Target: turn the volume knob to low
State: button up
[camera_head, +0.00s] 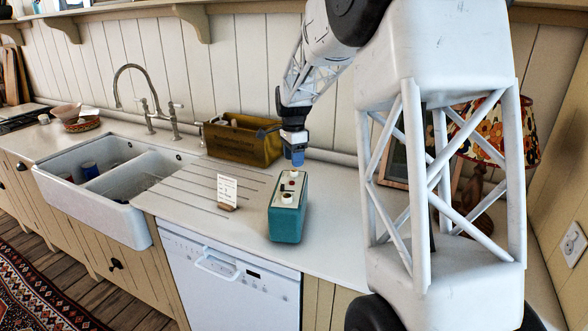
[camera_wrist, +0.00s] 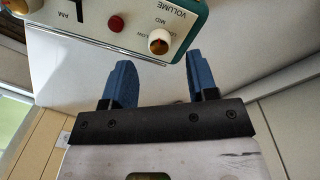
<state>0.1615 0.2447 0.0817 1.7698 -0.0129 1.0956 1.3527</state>
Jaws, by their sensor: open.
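A teal radio (camera_head: 286,222) with a pale top panel stands on the counter in the head view. In the wrist view its panel (camera_wrist: 88,14) fills the top left, with upside-down "VOLUME" and "MID" labels. The volume knob (camera_wrist: 160,41), white with an orange-brown top, sits at the panel's corner, beside a red button (camera_wrist: 116,23). I cannot tell which mark the knob points to. My gripper (camera_wrist: 160,62) is open and empty, its two blue fingers on either side of the knob's line but short of it. In the head view my gripper (camera_head: 294,159) is above the radio's far end.
A white card on a small stand (camera_head: 227,192) is left of the radio. A brown wooden box (camera_head: 240,142) is behind, near the wall. The double sink (camera_head: 107,205) is farther left. A picture frame and patterned lamp (camera_head: 510,128) are at right, partly behind my arm.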

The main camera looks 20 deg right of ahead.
aim_at(294, 170)
jog(key=shift+s+f, duration=0.1)
jog(key=shift+f, duration=1.95)
jog(key=c, duration=0.9)
